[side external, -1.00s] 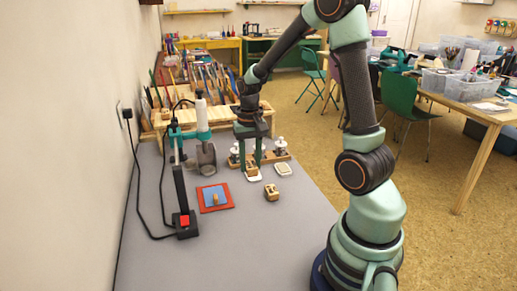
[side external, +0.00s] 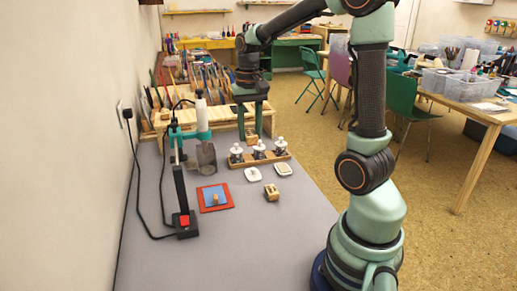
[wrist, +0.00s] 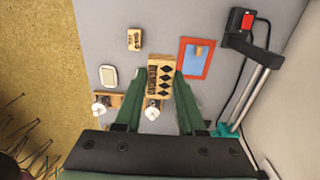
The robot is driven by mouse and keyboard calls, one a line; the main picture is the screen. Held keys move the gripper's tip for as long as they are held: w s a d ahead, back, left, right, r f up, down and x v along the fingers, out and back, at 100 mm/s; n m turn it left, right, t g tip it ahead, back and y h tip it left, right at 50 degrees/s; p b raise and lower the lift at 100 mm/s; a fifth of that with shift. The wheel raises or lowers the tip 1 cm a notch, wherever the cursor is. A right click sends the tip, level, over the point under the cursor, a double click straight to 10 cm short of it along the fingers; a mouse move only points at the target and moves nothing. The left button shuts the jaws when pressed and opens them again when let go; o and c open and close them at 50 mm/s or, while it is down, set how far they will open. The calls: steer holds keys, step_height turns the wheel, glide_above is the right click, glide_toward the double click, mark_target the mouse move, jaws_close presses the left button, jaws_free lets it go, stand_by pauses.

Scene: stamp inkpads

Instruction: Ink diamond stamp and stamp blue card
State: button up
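The held stamp (side external: 251,138) shows small in the side view. The blue card (side external: 208,192) lies flat in a red frame (side external: 203,207), with a small wooden piece (side external: 215,199) on it. Two white-rimmed inkpads (side external: 253,174) (side external: 283,169) lie near the rack; one (wrist: 108,76) shows in the wrist view.
Another wooden block (side external: 271,192) stands on the table in front of the pads. A rack with white-topped bottles (side external: 260,155) stands behind them. A stand with a red switch (side external: 184,220) and teal clamp is at left. The table front is clear.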

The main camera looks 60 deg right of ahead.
steer(key=c, duration=0.5)
steer(key=s+d+f, duration=0.1)
steer(key=d+f, duration=0.5)
steer(key=d, duration=0.4)
steer(key=s+d+f, duration=0.1)
steer(key=d+f, duration=0.5)
steer(key=d, duration=0.3)
steer(key=shift+f, duration=2.8)
